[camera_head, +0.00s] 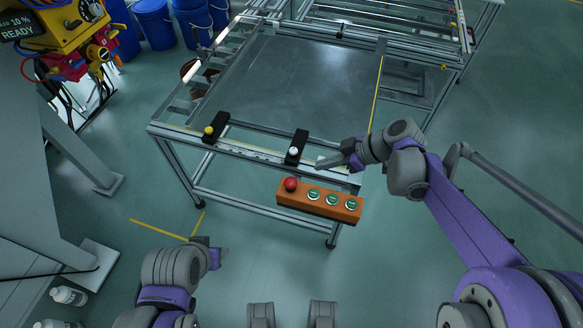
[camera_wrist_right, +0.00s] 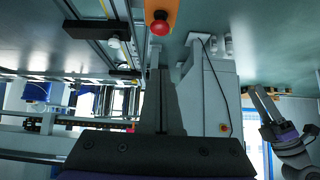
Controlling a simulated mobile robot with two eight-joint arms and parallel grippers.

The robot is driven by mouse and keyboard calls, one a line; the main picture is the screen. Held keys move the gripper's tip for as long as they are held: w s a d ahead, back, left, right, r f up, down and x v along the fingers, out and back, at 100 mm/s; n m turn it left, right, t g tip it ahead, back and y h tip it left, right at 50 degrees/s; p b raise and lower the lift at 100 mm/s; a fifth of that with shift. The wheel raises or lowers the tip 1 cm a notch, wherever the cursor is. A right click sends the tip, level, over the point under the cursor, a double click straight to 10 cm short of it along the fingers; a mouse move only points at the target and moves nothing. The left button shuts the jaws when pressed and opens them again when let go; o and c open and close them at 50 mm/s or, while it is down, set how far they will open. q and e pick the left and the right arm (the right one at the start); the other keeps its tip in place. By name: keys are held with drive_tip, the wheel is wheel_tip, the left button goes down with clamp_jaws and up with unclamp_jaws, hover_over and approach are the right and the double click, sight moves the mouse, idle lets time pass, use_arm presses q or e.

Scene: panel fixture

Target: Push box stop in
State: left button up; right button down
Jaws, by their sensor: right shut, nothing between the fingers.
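The box stop is a round red button (camera_head: 290,184) at the left end of an orange control box (camera_head: 322,203) on the front of the table frame. It also shows near the top of the right wrist view (camera_wrist_right: 159,26). My right gripper (camera_head: 325,163) is shut and empty, pointing left, above and to the right of the red button in the head view and apart from it. My left gripper (camera_head: 220,257) is low at the left, well away from the box; its opening is unclear.
Several green buttons (camera_head: 332,199) sit on the box, right of the red one. A black block with a white button (camera_head: 293,151) and one with a yellow button (camera_head: 208,130) are on the table's front rail. The table frame (camera_head: 250,152) lies close to my right gripper.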

drive_tip(key=shift+w+a, duration=0.1)
drive_tip(key=shift+w, duration=0.1)
drive_tip(key=shift+s, duration=0.1)
drive_tip(key=b, duration=0.2)
hover_over(287, 181)
drive_tip(key=s+d, duration=0.1)
drive_tip(key=d, duration=0.2)
wheel_tip(287, 181, down, 7)
drive_tip(key=shift+f, duration=0.1)
wheel_tip(287, 181, down, 3)
drive_tip(key=shift+w+a+f, duration=0.1)
drive_tip(key=shift+f, duration=0.05)
drive_tip(key=shift+f+b, duration=0.3)
drive_tip(key=shift+f, duration=0.05)
